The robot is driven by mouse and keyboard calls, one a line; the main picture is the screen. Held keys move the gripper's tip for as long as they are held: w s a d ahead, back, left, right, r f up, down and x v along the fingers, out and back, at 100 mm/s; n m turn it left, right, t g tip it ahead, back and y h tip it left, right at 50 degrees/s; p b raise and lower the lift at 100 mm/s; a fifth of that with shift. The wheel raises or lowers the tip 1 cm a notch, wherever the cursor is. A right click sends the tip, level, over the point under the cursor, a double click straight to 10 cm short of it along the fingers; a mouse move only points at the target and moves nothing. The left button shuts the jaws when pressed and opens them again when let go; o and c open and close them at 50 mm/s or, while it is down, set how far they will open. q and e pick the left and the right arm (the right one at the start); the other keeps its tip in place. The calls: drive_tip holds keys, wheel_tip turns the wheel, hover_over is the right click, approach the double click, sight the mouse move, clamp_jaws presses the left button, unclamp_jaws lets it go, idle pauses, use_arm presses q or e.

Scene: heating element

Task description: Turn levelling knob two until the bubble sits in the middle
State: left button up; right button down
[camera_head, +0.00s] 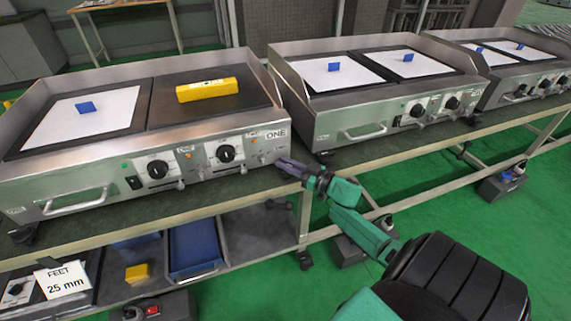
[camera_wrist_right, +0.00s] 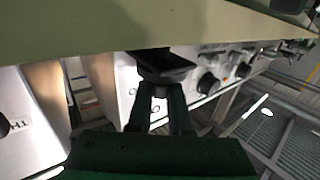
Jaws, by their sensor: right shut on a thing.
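The griddle marked ONE (camera_head: 95,167) stands on the bench at the left. A yellow spirit level (camera_head: 207,90) lies on its right-hand dark plate; its bubble is too small to read. My right gripper (camera_head: 284,164) reaches to the front right corner of this griddle, low by the bench edge. In the right wrist view my right gripper (camera_wrist_right: 160,90) is shut on a dark, flared levelling knob (camera_wrist_right: 162,66). The knob is hidden behind the fingers in the head view. I cannot read a number on it. My left gripper is not in view.
Two more griddles, the middle one (camera_head: 370,95) and the far right one (camera_head: 525,65), stand along the bench. A front left foot (camera_head: 24,233) shows under griddle ONE. A FEET 25 mm card (camera_head: 65,282), blue tray (camera_head: 196,246) and yellow block (camera_head: 137,273) lie on the lower shelf.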

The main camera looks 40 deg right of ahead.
drive_tip(key=c, duration=0.8)
unclamp_jaws()
drive_tip(key=shift+c, duration=0.2)
drive_tip(key=shift+s, duration=0.3)
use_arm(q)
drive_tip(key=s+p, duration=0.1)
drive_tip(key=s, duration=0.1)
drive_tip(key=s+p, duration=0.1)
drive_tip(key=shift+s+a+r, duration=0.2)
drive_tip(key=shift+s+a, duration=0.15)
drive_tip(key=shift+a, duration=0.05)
use_arm(e)
drive_tip(key=v, duration=1.4)
